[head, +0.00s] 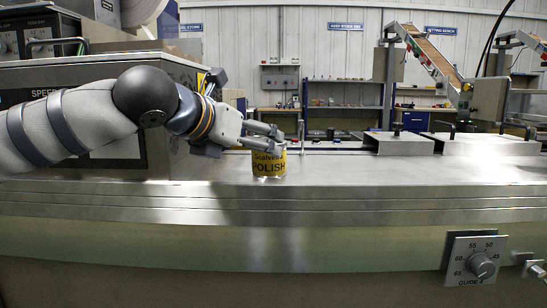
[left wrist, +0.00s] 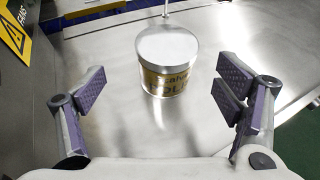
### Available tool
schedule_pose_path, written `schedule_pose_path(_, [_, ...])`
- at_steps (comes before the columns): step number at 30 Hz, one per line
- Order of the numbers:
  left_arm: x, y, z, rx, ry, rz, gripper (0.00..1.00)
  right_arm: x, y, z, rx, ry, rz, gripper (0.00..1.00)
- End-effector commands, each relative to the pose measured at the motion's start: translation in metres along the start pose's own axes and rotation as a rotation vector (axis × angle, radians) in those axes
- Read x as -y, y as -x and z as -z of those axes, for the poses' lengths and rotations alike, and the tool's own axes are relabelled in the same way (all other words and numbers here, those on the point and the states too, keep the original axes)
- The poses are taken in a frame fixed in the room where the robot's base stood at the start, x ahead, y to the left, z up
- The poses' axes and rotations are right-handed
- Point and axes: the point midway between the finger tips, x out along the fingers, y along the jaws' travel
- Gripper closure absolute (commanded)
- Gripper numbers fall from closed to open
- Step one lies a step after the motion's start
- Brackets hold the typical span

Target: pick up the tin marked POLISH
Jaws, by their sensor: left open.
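The tin marked POLISH (head: 269,164) stands upright on the steel worktop, with a yellow band and dark lettering. In the left wrist view the tin (left wrist: 168,83) shows its pale round lid and part of its label, ahead of and between the open fingers. My left gripper (head: 270,138) reaches in from the left at the tin's upper part; its fingers hide some of the tin's top in the head view. In the left wrist view my left gripper (left wrist: 166,92) is open, with a gap on both sides of the tin. My right gripper is in neither view.
The steel worktop (head: 390,185) is clear to the right of the tin. A grey machine housing (head: 100,75) stands at the left. A thin upright rod (head: 302,125) stands behind the tin. Low metal covers (head: 410,142) lie farther right. A dial (head: 481,265) is on the front panel.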

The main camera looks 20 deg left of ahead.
Motion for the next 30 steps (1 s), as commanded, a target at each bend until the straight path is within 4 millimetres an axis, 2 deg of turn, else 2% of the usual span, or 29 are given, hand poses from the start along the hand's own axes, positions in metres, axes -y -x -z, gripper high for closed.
schedule_pose_path(12, [0.007, -0.066, -0.004, -0.001, -0.001, 0.001, 0.15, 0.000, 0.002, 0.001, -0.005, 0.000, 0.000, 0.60])
schedule_pose_path(20, [0.007, -0.072, -0.004, 0.000, -0.003, 0.001, 0.15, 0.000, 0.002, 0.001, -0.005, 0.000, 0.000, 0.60])
schedule_pose_path(28, [0.007, -0.071, -0.004, 0.000, -0.003, 0.001, 0.74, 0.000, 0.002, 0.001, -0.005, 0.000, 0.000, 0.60])
schedule_pose_path(30, [0.007, -0.071, -0.005, 0.002, -0.003, 0.001, 0.77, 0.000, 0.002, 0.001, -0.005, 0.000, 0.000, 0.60])
